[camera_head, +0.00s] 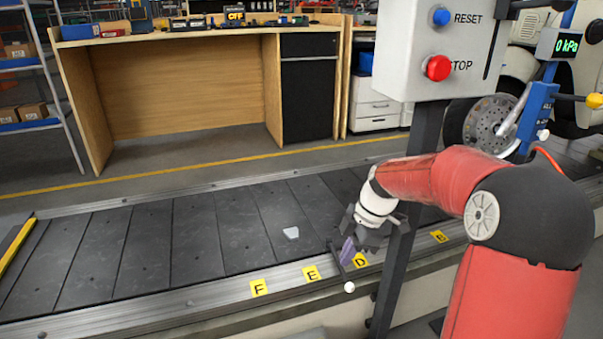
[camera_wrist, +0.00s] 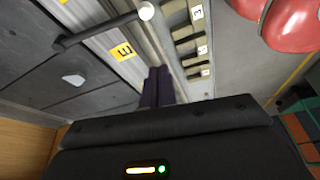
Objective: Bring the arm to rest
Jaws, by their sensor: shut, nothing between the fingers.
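My red arm reaches over from the right in the head view. My gripper (camera_head: 347,252) hangs low over the conveyor's near rail, close to the yellow D label (camera_head: 360,260). Its purple fingers are shut together with nothing between them. They also show in the wrist view (camera_wrist: 157,86), above the dark gripper body. A dark lever (camera_head: 338,266) with a white knob (camera_head: 349,287) stands out from the rail just beside the fingers. The wrist view shows that knob (camera_wrist: 146,11) at the top. Whether the fingers touch the lever I cannot tell.
A control box (camera_head: 400,70) with a blue RESET and a red STOP button stands on a dark post (camera_head: 398,285) close by my gripper. A small pale piece (camera_head: 291,233) lies on the dark conveyor slats (camera_head: 195,240). A wooden workbench (camera_head: 185,90) stands behind.

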